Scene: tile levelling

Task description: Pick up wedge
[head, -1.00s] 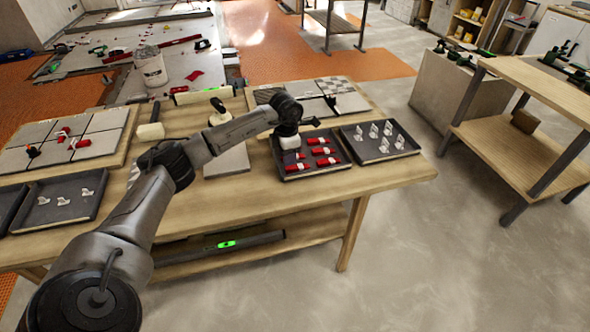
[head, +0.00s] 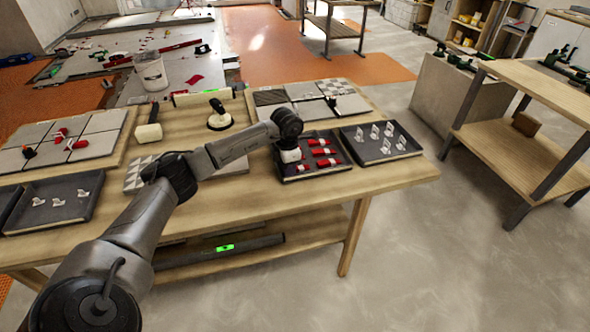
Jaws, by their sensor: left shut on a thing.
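Several red wedges (head: 326,162) lie in a dark tray (head: 338,171) at the right part of the wooden table. My left gripper (head: 291,166) reaches down into the left side of this tray. It is shut on a wedge, which the gripper and its wrist mostly hide. Other red wedges lie just to its right, in rows. My right gripper is not in view.
A dark tray with white clips (head: 388,130) stands right of the wedge tray. Tile boards (head: 310,90) lie behind it. A mallet (head: 149,131) and a suction cup (head: 219,118) stand mid-table. Another clip tray (head: 55,200) is at left.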

